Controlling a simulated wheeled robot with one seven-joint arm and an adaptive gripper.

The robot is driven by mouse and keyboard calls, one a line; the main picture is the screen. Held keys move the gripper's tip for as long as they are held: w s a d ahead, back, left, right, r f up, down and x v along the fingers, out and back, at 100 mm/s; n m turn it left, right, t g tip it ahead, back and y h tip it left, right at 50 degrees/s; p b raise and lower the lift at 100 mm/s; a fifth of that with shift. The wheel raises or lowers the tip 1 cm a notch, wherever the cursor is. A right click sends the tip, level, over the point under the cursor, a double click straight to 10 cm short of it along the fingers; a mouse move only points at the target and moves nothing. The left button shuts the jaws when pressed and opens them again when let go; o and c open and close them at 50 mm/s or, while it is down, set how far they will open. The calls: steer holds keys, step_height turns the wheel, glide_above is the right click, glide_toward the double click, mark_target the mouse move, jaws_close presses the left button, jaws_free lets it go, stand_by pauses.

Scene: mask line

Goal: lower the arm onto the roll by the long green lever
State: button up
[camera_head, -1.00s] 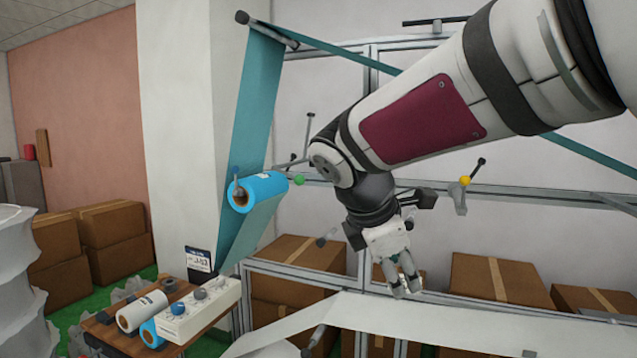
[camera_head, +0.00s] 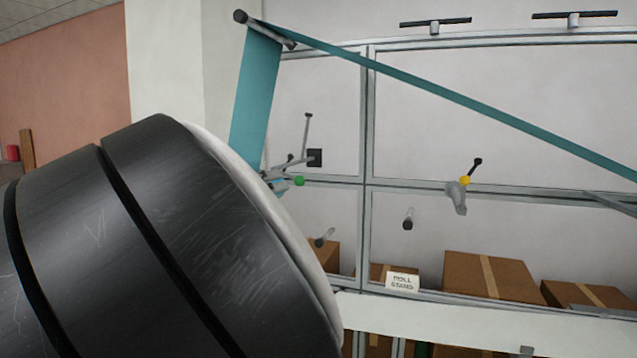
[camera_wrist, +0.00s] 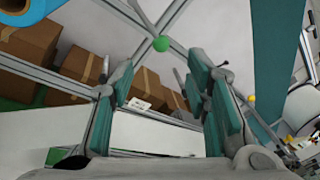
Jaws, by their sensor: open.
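The green ball (camera_head: 299,181) of the lever shows in the head view, beside grey rods near the roll's place on the frame. In the wrist view the green ball (camera_wrist: 161,43) sits just beyond my fingertips, near the middle, with a thin grey bar running up-left from it. My gripper (camera_wrist: 160,68) is open and empty, its teal-padded fingers apart on either side of the ball's line. The blue roll (camera_wrist: 18,14) is cut off at the wrist view's upper left corner. In the head view my arm covers most of the roll.
A teal web strip (camera_head: 258,95) hangs from the upper left bar. A yellow-knobbed lever (camera_head: 464,182) is on the frame to the right. Cardboard boxes (camera_head: 488,275) stand below, behind a white web (camera_head: 450,320). A ROLL STAND sign (camera_head: 402,281) is near.

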steer(key=x, duration=1.1)
steer(key=shift+d, duration=0.1)
jaws_close()
